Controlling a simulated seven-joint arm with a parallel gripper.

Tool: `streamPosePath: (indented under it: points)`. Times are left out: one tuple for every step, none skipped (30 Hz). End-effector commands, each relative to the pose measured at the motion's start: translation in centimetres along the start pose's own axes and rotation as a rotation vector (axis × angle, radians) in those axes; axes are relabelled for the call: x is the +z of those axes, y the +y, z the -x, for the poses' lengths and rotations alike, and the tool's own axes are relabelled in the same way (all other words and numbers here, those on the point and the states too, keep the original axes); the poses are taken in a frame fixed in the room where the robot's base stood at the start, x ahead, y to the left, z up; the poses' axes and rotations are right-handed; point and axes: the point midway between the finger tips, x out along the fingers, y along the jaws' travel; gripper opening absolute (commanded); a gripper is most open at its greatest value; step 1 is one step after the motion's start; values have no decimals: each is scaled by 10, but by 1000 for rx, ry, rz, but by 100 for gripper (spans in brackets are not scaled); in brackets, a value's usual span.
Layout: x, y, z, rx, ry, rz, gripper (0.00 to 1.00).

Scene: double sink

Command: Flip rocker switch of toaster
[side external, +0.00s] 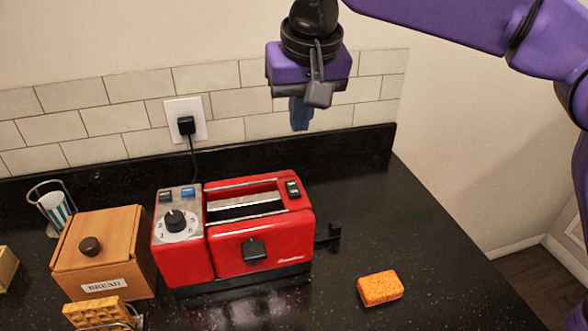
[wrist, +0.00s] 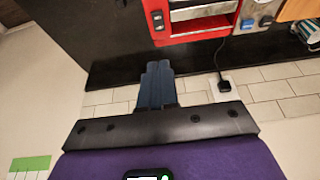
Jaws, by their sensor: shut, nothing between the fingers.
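The red toaster (side external: 258,255) stands on the black counter. A black rocker switch (side external: 292,188) sits at its top right end; it also shows in the wrist view (wrist: 158,20). The silver control panel at its left has a black switch (side external: 165,195), a blue switch (side external: 188,192) and a numbered dial (side external: 175,220). A black lever (side external: 254,250) is on the front. My gripper (side external: 301,128) is shut and empty, fingers pointing down, well above and behind the toaster, near the tiled wall. In the wrist view, its blue fingers (wrist: 157,68) lie together, apart from the toaster.
An orange sponge (side external: 380,288) lies right of the toaster. A wooden bread box (side external: 103,250), a waffle rack (side external: 100,312) and a striped cup in a holder (side external: 56,207) stand left. A plug (side external: 186,125) and cord are at the wall. The right counter is mostly clear.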

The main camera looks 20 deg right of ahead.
Motion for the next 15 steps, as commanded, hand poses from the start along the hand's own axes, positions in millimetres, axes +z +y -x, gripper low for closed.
streamPosePath:
  points:
    - [0,0,-3,1,-1,0,0]
    - [0,0,-6,2,-2,0,0]
    - [0,0,-10,3,-3,1,0]
    - [0,0,-13,3,-2,1,0]
    - [1,1,-18,4,-3,1,0]
    - [0,1,-24,3,-3,1,0]
    - [1,1,-29,4,-4,1,0]
    - [0,1,-35,4,-4,0,0]
    - [1,1,-43,4,-4,0,0]
    - [1,1,-48,5,-4,0,0]
    - [1,1,-54,4,-4,0,0]
    - [1,1,-62,4,-4,0,0]
    - [1,1,-67,5,-4,0,0]
    - [0,1,-73,4,-4,0,0]
    - [1,1,-80,4,-4,0,0]
